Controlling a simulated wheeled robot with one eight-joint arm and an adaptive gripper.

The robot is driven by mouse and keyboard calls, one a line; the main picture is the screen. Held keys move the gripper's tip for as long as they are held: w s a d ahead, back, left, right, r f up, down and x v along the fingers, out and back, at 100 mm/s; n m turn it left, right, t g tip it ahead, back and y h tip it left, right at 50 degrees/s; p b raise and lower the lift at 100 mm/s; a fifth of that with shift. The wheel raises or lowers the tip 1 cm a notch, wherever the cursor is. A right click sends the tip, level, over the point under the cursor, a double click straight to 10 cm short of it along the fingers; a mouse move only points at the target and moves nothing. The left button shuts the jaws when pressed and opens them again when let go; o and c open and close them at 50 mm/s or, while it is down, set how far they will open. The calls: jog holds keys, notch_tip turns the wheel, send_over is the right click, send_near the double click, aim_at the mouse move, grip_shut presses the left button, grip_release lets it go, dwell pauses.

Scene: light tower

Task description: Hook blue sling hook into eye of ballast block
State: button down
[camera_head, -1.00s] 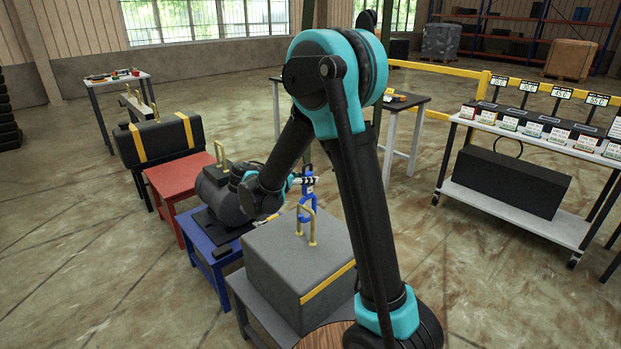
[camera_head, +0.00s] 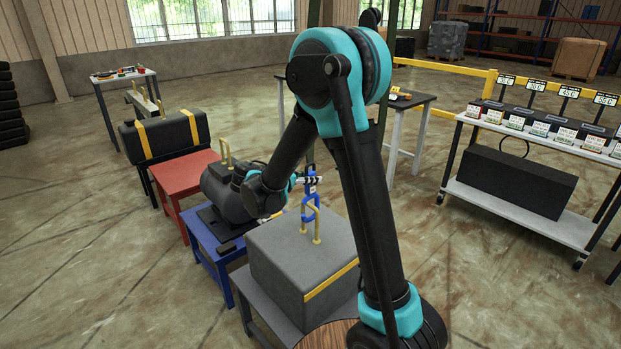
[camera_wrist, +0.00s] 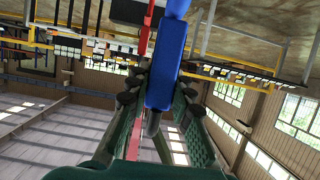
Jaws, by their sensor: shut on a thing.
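My gripper (camera_head: 304,180) is shut on the blue sling hook (camera_head: 311,207), which hangs upright below it. In the wrist view my gripper (camera_wrist: 155,92) has its green fingers on either side of the blue hook (camera_wrist: 166,65). The ballast block (camera_head: 292,250) is a grey block with a yellow stripe on a low table. Its yellow eye (camera_head: 317,232) stands on its top. In the head view the hook's lower part overlaps the upper part of the eye. I cannot tell whether the hook passes through the eye or is in front of it.
Left of the block, a dark rounded weight (camera_head: 228,195) with a yellow handle lies on a blue table (camera_head: 214,240). A black bar with yellow bands (camera_head: 165,137) is by a red table (camera_head: 187,173). A white cart (camera_head: 520,213) stands at right.

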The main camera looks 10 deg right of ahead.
jog(key=shift+f, duration=0.6)
